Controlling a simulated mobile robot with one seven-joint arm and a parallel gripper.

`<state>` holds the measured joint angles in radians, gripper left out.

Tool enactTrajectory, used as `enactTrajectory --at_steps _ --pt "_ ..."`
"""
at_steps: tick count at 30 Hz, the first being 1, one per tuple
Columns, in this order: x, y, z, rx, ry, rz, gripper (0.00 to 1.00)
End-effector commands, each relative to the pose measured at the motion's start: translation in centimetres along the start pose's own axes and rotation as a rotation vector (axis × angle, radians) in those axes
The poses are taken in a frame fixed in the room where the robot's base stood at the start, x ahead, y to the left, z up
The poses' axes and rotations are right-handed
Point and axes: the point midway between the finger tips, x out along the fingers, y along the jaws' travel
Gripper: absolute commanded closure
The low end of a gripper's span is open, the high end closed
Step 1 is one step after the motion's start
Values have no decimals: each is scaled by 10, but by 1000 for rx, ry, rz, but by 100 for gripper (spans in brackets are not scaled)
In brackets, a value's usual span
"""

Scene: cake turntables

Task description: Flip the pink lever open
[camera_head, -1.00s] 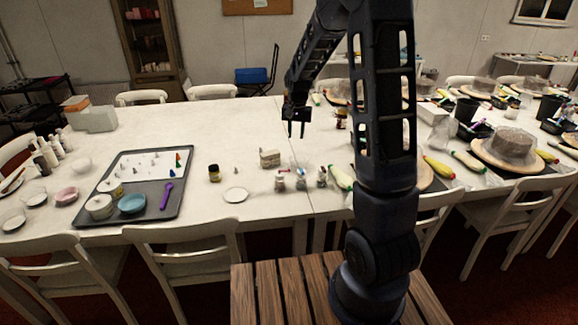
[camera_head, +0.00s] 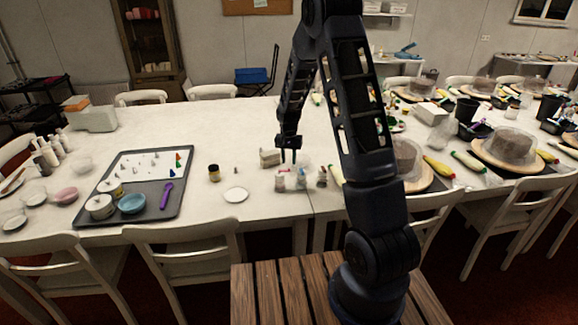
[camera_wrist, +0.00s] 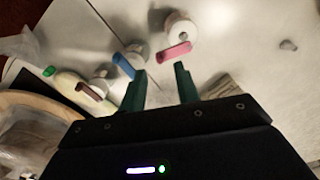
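The pink lever (camera_wrist: 174,51) lies across a small white round dispenser (camera_wrist: 181,29) in the wrist view, just beyond my fingertips. In the head view this dispenser (camera_head: 280,184) stands on the table, left in a row of small ones. My gripper (camera_wrist: 159,70) is open, with nothing between its two dark green fingers. In the head view my gripper (camera_head: 288,160) points down, over or behind the row; the exact gap cannot be told. The pink lever appears ahead of the gap between the fingers, with no clear contact.
A blue lever (camera_wrist: 123,65) and a brown lever (camera_wrist: 90,92) sit on neighbouring dispensers. A small beige box (camera_head: 270,157) stands close to my gripper.

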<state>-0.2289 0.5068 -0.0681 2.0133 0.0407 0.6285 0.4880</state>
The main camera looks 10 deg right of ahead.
Motion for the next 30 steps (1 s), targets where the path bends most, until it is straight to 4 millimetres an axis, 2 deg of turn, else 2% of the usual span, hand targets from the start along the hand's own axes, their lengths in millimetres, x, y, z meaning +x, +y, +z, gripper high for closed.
enactTrajectory --at_steps 3,9,20,24,25,30 --pt "17 0 0 0 -2 1 68" --pt "33 0 0 1 -1 0 68" --pt "36 0 0 0 1 0 68" --pt "36 0 0 0 1 0 96" --pt "36 0 0 0 1 0 100" --pt "36 0 0 -5 1 0 100"
